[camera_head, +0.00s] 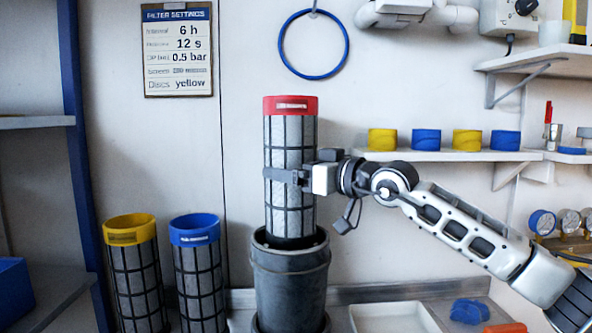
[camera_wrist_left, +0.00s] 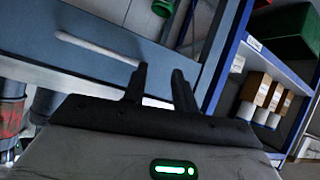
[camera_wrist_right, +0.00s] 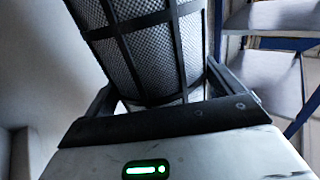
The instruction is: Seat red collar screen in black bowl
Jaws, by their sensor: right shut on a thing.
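The red collar screen (camera_head: 290,135) is a tall grey mesh cylinder with a black grid and a red collar on top. It stands upright, with its lower end inside the mouth of the black bowl (camera_head: 290,285). How deep its bottom reaches is hidden by the bowl wall. My right gripper (camera_head: 288,177) comes from the right and is shut around the screen's middle. The right wrist view shows the mesh (camera_wrist_right: 150,50) between its fingers. My left gripper (camera_wrist_left: 160,85) shows only in the left wrist view, with its fingers apart and nothing between them.
A yellow collar screen (camera_head: 132,270) and a blue collar screen (camera_head: 197,270) stand left of the bowl. A white tray (camera_head: 393,318) lies to its right, near a blue cloth-like item (camera_head: 469,311). A shelf with yellow and blue rings (camera_head: 425,140) is behind my right arm.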

